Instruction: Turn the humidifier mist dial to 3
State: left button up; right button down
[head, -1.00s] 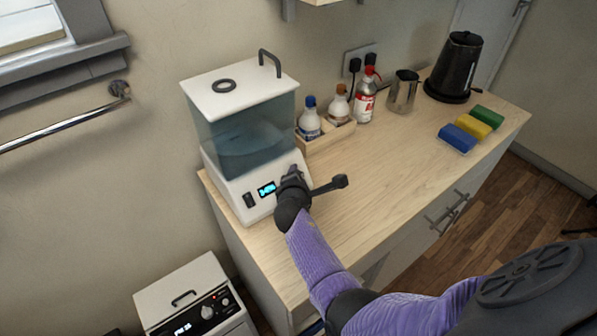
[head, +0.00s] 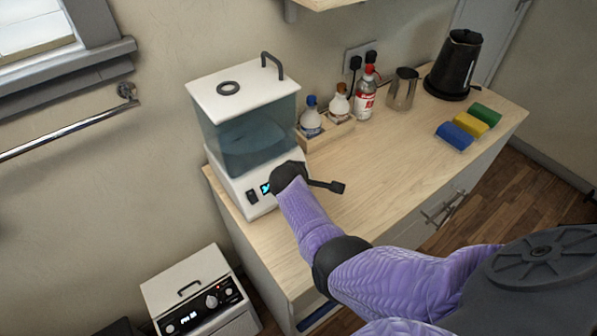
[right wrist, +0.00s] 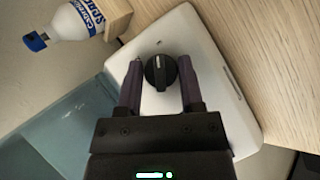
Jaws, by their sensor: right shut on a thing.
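The humidifier (head: 243,93) stands on the left end of the counter, with a white lid, a clear bluish tank and a white sloped base. Its small blue display (head: 265,188) is partly covered by my right wrist. The black mist dial (right wrist: 160,72) shows in the right wrist view, with a pale pointer mark near its upper edge. My right gripper (right wrist: 161,66) has one finger on each side of the dial and is shut on it. In the head view my wrist hides the dial and fingertips. No scale numbers are readable. My left gripper is out of view.
A wooden tray (head: 322,137) with two bottles stands right of the humidifier, one bottle also showing in the right wrist view (right wrist: 72,22). A red-capped bottle (head: 365,98), metal jug (head: 403,90), black kettle (head: 455,65) and sponges (head: 470,122) stand further right. The counter's middle is clear.

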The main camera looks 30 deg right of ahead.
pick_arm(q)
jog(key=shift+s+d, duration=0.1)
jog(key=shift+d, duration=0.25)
pick_arm(e)
jog(key=shift+f, duration=0.1)
jog(key=shift+c, duration=1.2)
grip_release()
jog(key=shift+s+a+r+p, duration=0.15)
jog(key=shift+r+p, duration=0.25)
pick_arm(q)
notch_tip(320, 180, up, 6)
jog(key=p, duration=0.5)
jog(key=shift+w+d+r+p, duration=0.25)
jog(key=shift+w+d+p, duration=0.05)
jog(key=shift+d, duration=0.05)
pick_arm(e)
jog(key=v, duration=0.9)
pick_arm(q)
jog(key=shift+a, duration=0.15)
pick_arm(e)
jog(key=shift+s, duration=0.1)
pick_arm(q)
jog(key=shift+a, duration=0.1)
